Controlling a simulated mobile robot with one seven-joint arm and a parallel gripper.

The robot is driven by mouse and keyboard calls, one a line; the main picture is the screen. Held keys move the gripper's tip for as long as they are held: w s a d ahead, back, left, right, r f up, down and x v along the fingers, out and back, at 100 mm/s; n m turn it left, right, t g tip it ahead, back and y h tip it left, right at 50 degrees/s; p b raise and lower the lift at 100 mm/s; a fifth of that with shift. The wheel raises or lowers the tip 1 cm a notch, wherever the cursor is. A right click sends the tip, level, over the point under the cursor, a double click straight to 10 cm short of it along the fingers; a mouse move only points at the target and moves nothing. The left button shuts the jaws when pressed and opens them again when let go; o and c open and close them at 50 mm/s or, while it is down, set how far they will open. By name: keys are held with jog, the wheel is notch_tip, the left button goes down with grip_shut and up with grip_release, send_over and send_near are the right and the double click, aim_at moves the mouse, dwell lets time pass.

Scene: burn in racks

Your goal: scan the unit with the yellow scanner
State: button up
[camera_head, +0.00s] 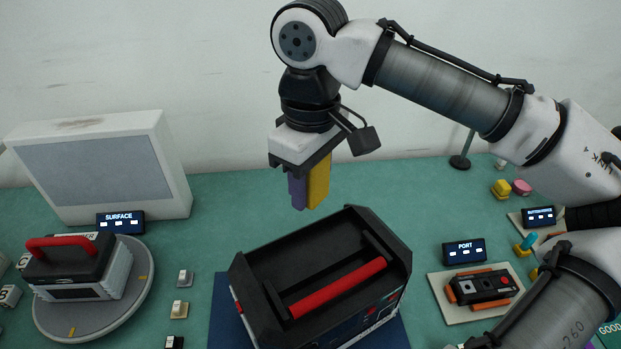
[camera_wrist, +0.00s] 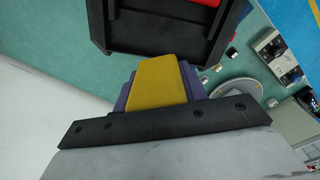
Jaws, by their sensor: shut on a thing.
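My gripper (camera_head: 308,198) points down above the middle of the table, shut on a yellow block that looks like the yellow scanner (camera_head: 319,182). Purple parts (camera_head: 297,190) show beside it. In the wrist view the yellow scanner (camera_wrist: 158,82) sits in front of the purple parts; the jaw contact is hidden. Below is a large black case (camera_head: 335,262) with a red bar handle; a small gap separates it from the scanner. A smaller black and grey unit (camera_head: 85,275) with a red handle sits on a round turntable (camera_head: 140,290) at left. I cannot tell which is the unit.
A grey panel box (camera_head: 100,165) stands at back left, with a SURFACE display (camera_head: 120,222) before it. At right, a PORT display (camera_head: 464,250) stands behind a tray (camera_head: 440,290) holding a black device (camera_head: 482,287). Small blocks (camera_head: 180,309) lie left of the case.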

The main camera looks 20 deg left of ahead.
jog(key=shift+f+b, duration=3.35)
jog(key=shift+f, duration=0.4)
jog(key=shift+r, duration=0.15)
notch_tip(320, 180, up, 8)
jog(key=p, duration=0.8)
